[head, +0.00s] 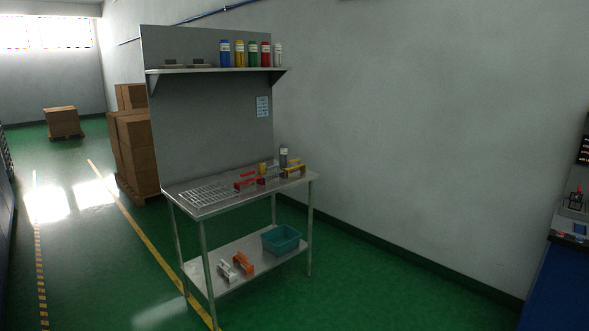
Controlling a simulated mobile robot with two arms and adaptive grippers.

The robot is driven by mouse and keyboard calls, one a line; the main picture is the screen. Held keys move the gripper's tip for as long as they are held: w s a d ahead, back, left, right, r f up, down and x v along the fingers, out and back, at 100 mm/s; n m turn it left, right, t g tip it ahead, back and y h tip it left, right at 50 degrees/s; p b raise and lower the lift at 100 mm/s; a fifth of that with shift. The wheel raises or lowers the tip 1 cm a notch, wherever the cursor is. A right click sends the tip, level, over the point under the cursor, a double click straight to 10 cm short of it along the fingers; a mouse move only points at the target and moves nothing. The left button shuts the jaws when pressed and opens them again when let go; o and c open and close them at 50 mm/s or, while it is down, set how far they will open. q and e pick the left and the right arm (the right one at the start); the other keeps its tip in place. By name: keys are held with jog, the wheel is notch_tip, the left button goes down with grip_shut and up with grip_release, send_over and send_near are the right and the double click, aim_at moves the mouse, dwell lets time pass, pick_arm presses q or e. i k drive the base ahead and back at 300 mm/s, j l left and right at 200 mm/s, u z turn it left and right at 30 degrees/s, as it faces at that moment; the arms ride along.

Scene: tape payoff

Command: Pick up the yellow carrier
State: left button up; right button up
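A small yellow carrier (295,169) stands on the metal table's top, near its right end. A red carrier (246,180) stands on the same top to its left, and more red parts lie between them. Details of the carriers are too small to tell. Neither of my grippers is in the head view.
The metal table (222,208) has a wire rack (207,194) on top and a grey bottle (283,156) at the back. Its lower shelf holds a teal bin (281,239), an orange carrier (243,263) and a white one (227,268). Green floor (370,290) is clear in front.

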aim_at(295, 167)
jog(key=i+j+z, duration=0.1)
jog(key=i+z, duration=0.15)
jog(key=i, duration=1.1)
